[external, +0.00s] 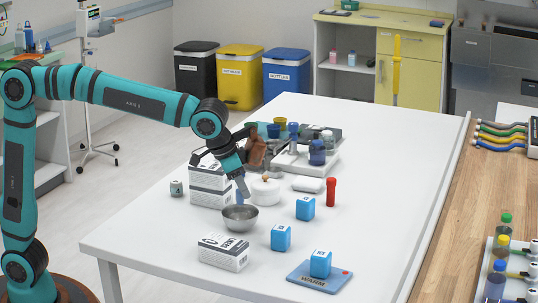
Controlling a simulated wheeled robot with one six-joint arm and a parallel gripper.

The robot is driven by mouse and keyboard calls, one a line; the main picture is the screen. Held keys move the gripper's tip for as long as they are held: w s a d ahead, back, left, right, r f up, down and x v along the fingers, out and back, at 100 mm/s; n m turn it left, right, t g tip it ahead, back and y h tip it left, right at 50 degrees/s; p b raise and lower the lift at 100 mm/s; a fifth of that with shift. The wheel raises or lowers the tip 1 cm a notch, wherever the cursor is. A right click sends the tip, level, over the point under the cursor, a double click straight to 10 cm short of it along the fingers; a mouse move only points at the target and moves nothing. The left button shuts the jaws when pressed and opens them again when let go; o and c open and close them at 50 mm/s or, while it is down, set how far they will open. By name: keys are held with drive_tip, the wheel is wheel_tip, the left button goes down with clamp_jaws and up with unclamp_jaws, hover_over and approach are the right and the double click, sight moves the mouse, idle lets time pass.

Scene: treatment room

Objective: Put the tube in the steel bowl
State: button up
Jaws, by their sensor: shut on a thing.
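The steel bowl (240,218) stands on the white table near its front left, open side up. My gripper (239,174) points down above the bowl and is shut on a slim grey-blue thing (243,188), which looks like the tube. The held thing's lower end is just above the bowl's far rim in the picture; I cannot tell whether it is over the opening. Most of it is hidden by the fingers.
White boxes (209,178) stand behind the bowl, and another box (223,252) is in front. A white lidded pot (266,191), a red tube-like bottle (331,192) and blue cubes (305,208) are to the right.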

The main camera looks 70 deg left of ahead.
sight(242, 204)
drive_tip(key=shift+f, duration=2.1)
drive_tip(key=o, duration=1)
drive_tip(key=shift+o, duration=0.2)
drive_tip(key=shift+r, duration=3.5)
